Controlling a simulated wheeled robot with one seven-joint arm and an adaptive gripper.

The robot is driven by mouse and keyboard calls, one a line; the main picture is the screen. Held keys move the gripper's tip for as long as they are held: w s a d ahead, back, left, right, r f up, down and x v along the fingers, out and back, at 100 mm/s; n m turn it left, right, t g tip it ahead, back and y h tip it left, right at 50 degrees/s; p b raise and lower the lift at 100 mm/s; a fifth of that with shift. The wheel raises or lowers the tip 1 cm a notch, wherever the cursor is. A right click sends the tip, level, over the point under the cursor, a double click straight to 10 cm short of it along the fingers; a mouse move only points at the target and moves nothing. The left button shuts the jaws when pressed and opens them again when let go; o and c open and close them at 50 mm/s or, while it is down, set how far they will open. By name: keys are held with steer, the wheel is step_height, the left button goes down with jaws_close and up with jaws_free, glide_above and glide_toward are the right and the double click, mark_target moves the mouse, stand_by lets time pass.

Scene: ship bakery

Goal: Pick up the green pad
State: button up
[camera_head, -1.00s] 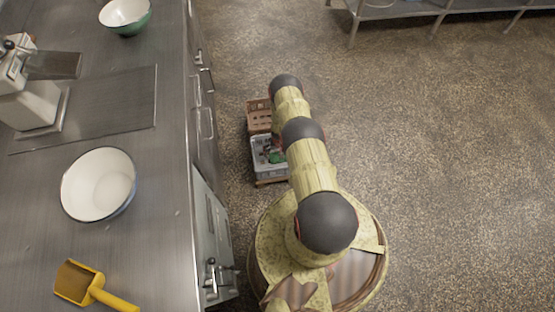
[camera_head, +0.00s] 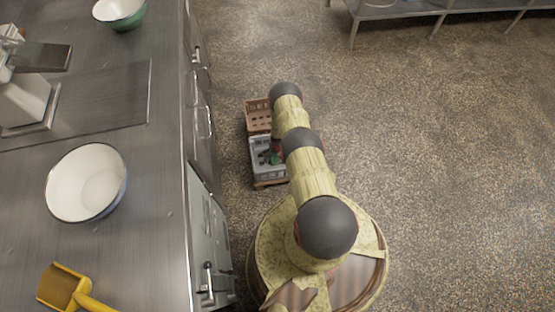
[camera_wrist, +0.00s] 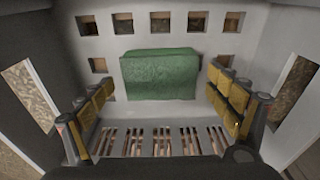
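The green pad (camera_wrist: 160,76) is a thick, rough-textured block inside a light grey crate (camera_wrist: 190,45) with square holes in its wall. It stands close to that wall in the wrist view. My gripper (camera_wrist: 158,92) is open, with its yellow-padded fingers to the left and right of the pad. Gaps show between the fingers and the pad's sides. In the head view the grey crate (camera_head: 256,172) is on the floor beside my arm, with something green (camera_head: 272,157) inside; my arm hides part of it and the gripper is hard to make out.
A brown crate (camera_head: 256,118) stands directly behind the grey one. The metal counter (camera_head: 150,190) runs along the left, with a white bowl (camera_head: 86,182), a yellow scoop (camera_head: 62,286) and a green bowl (camera_head: 121,12) on it. The floor (camera_head: 450,170) to the right is clear.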

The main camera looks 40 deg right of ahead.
steer(key=c, duration=0.6)
steer(key=shift+c, duration=0.5)
step_height(320, 180, up, 10)
steer(key=p, duration=0.6)
steer(key=shift+p, duration=0.35)
steer(key=shift+o, duration=1.1)
steer(key=c, duration=0.5)
